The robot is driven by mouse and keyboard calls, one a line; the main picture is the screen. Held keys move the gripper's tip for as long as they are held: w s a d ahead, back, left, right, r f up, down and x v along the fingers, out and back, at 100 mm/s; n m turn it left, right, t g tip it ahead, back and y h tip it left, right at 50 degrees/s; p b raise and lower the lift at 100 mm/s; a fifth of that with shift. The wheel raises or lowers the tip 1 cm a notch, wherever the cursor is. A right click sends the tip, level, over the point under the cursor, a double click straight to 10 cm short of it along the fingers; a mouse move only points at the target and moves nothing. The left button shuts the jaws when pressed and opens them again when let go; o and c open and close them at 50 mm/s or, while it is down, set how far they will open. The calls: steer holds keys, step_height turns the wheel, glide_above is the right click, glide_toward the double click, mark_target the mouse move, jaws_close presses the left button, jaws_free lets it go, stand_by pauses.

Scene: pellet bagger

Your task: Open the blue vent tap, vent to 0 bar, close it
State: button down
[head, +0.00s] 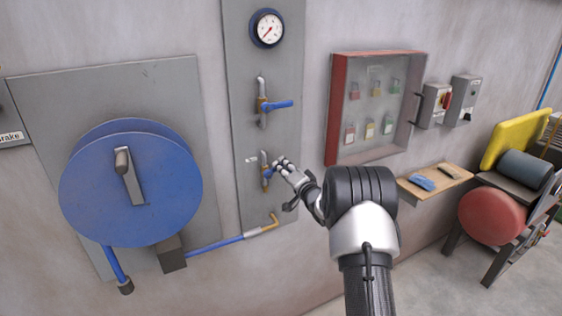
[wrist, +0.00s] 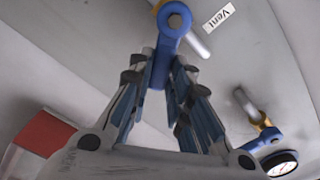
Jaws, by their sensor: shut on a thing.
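The blue vent tap (head: 267,172) is the lower tap on the grey wall panel, with a brass body on a short pipe. A "Vent" label (wrist: 219,18) is beside it. My gripper (head: 280,165) is at this tap. In the wrist view, the fingers are closed around the blue lever (wrist: 163,66), one on each side. The lever stands at an angle to its pipe; how far it is turned I cannot tell. The pressure gauge (head: 267,28) is at the panel's top. Its red needle seems to point lower left, but the reading is too small to tell.
Another tap with a blue lever (head: 278,105) sits above, its lever crosswise to the pipe. A red-framed lockout cabinet (head: 333,110) and a small wooden shelf (head: 437,187) are at right.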

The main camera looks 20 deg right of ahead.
steer(key=shift+d+f+m+p, duration=0.2)
steer(key=shift+f+m+p, duration=0.4)
steer(key=shift+m, duration=1)
steer(key=shift+d+f+m+p, duration=0.2)
steer(key=shift+f+m, duration=0.65)
steer(key=shift+m, duration=0.75)
steer(key=c, duration=1.5)
jaws_free()
steer(key=s, duration=1.2)
steer(key=shift+d, duration=0.2)
